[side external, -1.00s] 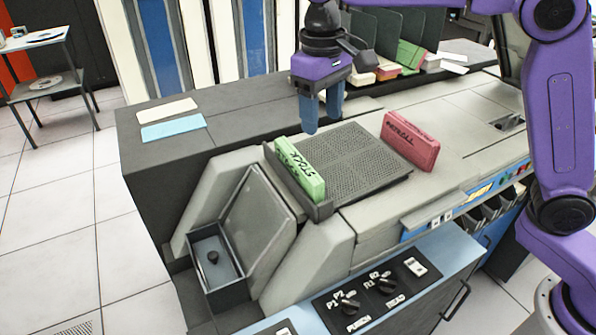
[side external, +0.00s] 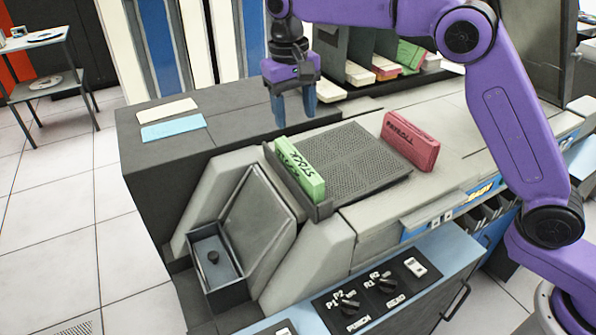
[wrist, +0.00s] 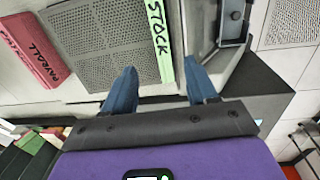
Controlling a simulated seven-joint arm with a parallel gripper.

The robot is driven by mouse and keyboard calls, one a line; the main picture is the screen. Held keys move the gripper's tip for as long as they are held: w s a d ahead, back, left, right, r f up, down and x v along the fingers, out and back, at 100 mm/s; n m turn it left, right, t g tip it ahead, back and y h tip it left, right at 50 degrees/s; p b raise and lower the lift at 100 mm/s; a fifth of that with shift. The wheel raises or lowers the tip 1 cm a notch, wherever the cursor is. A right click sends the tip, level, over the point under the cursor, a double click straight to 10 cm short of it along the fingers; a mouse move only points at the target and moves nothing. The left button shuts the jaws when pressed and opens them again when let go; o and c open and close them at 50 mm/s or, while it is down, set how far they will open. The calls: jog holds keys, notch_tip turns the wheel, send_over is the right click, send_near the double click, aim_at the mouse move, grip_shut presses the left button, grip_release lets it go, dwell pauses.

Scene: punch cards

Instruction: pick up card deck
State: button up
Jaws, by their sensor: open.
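A green card deck (side external: 300,173) with dark lettering stands on edge at the left end of the perforated plate; in the wrist view its top edge reads STOCK (wrist: 159,45). A red card deck marked PAYROLL (side external: 411,142) stands on the machine top right of the plate; it also shows at the left of the wrist view (wrist: 25,45). My gripper (side external: 295,122) is open and empty, above and behind the green deck. In the wrist view the green deck's near end lies ahead of the gap between my blue fingers (wrist: 163,88).
The perforated plate (side external: 352,160) lies between the two decks. An open bin (side external: 215,262) is at the front left. White and blue cards (side external: 172,130) lie flat on the dark top at left. A rack with several decks (side external: 385,70) stands behind.

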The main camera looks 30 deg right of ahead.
send_over(297, 158)
jog(key=f, duration=0.7)
jog(key=shift+s+a+f, duration=0.15)
jog(key=shift+s+f, duration=0.05)
jog(key=shift+s, duration=0.1)
jog(key=shift+w+f, duration=0.2)
jog(key=shift+f, duration=1.15)
jog(key=shift+w+f, duration=0.15)
jog(key=shift+f, duration=1.2)
grip_shut()
